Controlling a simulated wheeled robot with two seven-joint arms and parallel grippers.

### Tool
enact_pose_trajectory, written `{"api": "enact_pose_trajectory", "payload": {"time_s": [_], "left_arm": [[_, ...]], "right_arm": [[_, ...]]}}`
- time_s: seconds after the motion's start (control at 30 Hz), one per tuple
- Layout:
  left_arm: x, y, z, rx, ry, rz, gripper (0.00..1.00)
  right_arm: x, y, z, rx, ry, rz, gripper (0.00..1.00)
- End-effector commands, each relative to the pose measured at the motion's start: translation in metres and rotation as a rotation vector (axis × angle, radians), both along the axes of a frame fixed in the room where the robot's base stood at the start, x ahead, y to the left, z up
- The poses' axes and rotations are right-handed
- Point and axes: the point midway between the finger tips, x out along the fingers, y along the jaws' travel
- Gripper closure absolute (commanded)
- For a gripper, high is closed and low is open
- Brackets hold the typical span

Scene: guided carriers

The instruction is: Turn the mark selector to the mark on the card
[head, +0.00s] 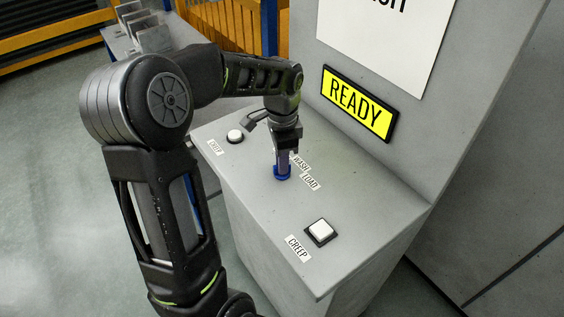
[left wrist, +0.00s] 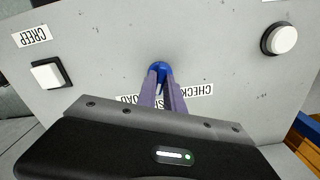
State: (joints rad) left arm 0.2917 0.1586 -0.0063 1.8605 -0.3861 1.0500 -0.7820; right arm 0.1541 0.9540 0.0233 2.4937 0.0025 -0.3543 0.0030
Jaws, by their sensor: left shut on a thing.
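The blue mark selector (head: 282,173) stands on the grey sloped top of the console. My left gripper (head: 283,161) reaches down onto it and is shut on it. In the left wrist view the selector (left wrist: 160,68) shows as a blue rim at the fingertips (left wrist: 161,79). The mark labels WASH (head: 301,163) and LOAD (head: 311,183) lie beside it; a CHECK label (left wrist: 194,92) shows in the left wrist view. Which mark the selector points at is hidden. The white card (head: 400,45) is cut off at the top, so its word is only partly visible. My right gripper is out of view.
A lit yellow READY sign (head: 358,103) is on the upright panel. A square white button (head: 321,231) with a CREEP label (head: 298,249) is at the console's near side. A round white button (head: 235,136) is at the far left. Orange rails (head: 55,38) stand behind.

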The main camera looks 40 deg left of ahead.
Motion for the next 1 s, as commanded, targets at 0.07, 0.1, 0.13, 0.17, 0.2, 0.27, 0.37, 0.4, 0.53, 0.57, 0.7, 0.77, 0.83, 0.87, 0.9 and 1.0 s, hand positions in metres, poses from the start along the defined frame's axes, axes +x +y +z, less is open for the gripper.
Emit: {"api": "enact_pose_trajectory", "payload": {"time_s": [0.07,0.1,0.13,0.17,0.2,0.27,0.37,0.4,0.53,0.57,0.7,0.77,0.83,0.87,0.9,1.0], "left_arm": [[0.0003,0.0001,-0.0005,0.000,-0.001,0.064,1.00],[0.0004,0.0001,-0.0004,0.001,-0.002,0.097,1.00],[0.0005,0.0000,-0.0003,0.001,-0.002,0.122,1.00],[0.0005,0.0000,-0.0003,0.001,-0.002,0.146,1.00],[0.0004,0.0001,-0.0002,0.001,-0.002,0.177,1.00],[0.0005,0.0003,-0.0002,0.001,-0.002,0.220,1.00],[0.0005,0.0003,0.0000,0.001,-0.002,0.281,1.00],[0.0005,0.0003,0.0001,0.001,-0.002,0.302,1.00],[0.0005,0.0003,0.0003,0.001,-0.002,0.351,1.00],[0.0005,0.0003,0.0004,0.001,-0.002,0.359,1.00],[0.0004,0.0003,0.0006,0.001,-0.002,0.381,1.00],[0.0004,0.0003,0.0006,0.001,-0.002,0.385,1.00],[0.0003,0.0004,0.0007,0.001,-0.002,0.387,1.00],[0.0003,0.0004,0.0007,0.001,-0.002,0.387,1.00],[0.0004,0.0005,0.0007,0.001,-0.002,0.386,1.00],[0.0004,0.0005,0.0007,0.001,-0.002,0.386,1.00]], "right_arm": [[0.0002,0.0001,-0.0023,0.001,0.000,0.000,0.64],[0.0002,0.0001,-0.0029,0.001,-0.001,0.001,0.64],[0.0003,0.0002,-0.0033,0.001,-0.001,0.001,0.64],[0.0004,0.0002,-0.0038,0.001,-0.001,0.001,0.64],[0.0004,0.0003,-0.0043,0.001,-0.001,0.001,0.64],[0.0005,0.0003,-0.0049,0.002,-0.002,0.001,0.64],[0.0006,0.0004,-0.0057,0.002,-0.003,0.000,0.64],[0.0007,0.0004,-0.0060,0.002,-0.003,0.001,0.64],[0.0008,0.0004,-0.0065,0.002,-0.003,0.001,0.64],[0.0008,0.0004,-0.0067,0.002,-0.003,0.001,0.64],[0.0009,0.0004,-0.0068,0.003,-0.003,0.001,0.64],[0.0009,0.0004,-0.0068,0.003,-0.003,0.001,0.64],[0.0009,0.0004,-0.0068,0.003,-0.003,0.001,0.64],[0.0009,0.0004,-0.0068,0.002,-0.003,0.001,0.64],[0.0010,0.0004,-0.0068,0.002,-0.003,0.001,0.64],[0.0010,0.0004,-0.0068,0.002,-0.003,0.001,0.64]]}}
